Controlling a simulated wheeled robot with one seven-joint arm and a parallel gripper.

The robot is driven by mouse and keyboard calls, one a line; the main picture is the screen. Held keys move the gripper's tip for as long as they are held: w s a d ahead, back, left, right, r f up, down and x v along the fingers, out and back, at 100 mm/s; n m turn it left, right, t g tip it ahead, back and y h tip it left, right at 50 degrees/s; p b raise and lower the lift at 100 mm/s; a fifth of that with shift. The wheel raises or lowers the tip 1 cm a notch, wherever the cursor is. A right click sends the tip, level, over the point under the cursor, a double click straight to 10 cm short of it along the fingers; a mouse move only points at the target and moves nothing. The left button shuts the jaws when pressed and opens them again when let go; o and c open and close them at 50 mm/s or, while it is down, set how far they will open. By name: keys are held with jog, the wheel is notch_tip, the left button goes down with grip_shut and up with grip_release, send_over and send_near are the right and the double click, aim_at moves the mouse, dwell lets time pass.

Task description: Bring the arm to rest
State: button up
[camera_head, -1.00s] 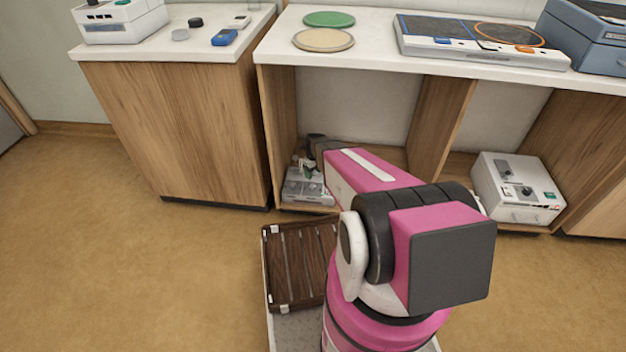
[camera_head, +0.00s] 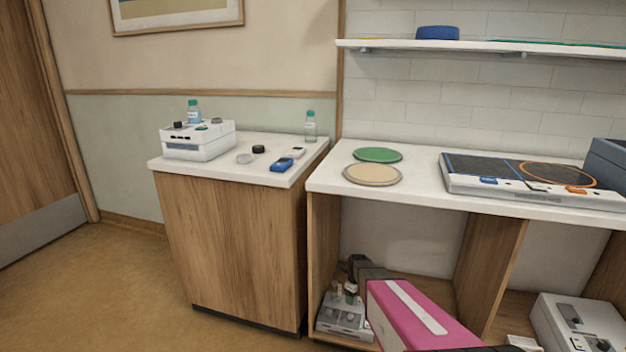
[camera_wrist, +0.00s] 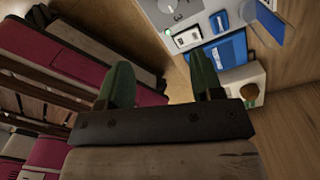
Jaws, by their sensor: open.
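My arm, pink and dark, shows at the bottom of the head view, reaching toward the lower compartment under the counter. My gripper shows in the wrist view (camera_wrist: 163,85); its two green fingers stand apart with nothing between them. In the head view the fingers cannot be made out. Beyond the fingers in the wrist view is a grey-white device (camera_wrist: 195,30) with a dial and blue parts. A grey-white device (camera_head: 345,318) also stands in the lower compartment beside my arm.
The counter (camera_head: 325,180) above my arm bears a green disc (camera_head: 378,155), a beige disc (camera_head: 372,174) and a flat two-zone unit (camera_head: 530,180). A wooden cabinet (camera_head: 235,240) stands left. A white box (camera_head: 580,325) sits low at right. Floor at left is clear.

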jog(key=s+r+n, duration=2)
jog(key=r+n, duration=0.2)
jog(key=n, duration=0.3)
jog(key=shift+a+n, duration=0.25)
jog(key=shift+n, duration=0.15)
jog(key=shift+r, duration=0.1)
